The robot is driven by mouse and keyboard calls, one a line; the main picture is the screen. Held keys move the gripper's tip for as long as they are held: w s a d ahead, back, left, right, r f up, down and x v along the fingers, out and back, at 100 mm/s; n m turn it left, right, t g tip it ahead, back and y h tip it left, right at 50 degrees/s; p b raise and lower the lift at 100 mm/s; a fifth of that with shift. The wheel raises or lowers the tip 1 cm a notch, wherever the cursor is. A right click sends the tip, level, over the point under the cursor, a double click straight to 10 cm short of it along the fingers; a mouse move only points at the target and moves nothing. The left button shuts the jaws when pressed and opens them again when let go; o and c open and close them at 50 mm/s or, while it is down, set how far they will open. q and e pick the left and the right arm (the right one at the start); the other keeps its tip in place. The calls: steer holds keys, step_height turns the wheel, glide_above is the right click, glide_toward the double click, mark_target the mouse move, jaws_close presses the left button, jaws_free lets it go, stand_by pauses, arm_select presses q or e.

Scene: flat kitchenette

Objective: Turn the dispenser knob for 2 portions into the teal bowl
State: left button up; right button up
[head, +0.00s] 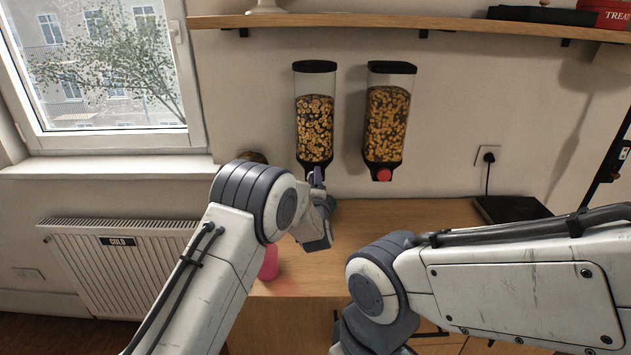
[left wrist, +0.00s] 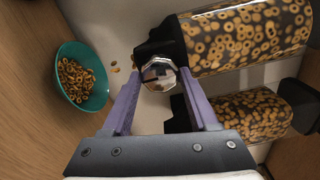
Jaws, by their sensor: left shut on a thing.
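The left cereal dispenser (head: 315,128) hangs on the wall, part full of ring cereal; it fills the top right of the left wrist view (left wrist: 245,40). My left gripper (head: 317,178) is at its lower end. In the left wrist view, the gripper's purple fingers (left wrist: 160,85) are shut on a silver faceted knob (left wrist: 159,74). The teal bowl (left wrist: 103,93) holds some cereal rings; in the head view only a sliver (head: 331,205) shows behind my arm. A few loose rings (left wrist: 115,69) show between bowl and dispenser outlet; I cannot tell whether they are falling. My right gripper is out of view.
A second dispenser (head: 388,115) with a red knob (head: 383,175) hangs to the right. A pink object (head: 269,263) stands on the wooden counter (head: 430,212), partly behind my left arm. A dark flat device (head: 512,209) sits at the right. A shelf (head: 400,24) runs above.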

arm_select(q)
steer(key=shift+f+m, duration=0.1)
steer(key=shift+m, duration=0.3)
steer(key=o, duration=1.4)
steer(key=shift+s, duration=0.15)
steer(key=s+b, duration=0.2)
steer(key=s, duration=0.8)
steer(key=shift+s, duration=0.15)
steer(key=w+p, duration=0.2)
steer(key=w, duration=0.8)
steer(key=shift+w, duration=0.3)
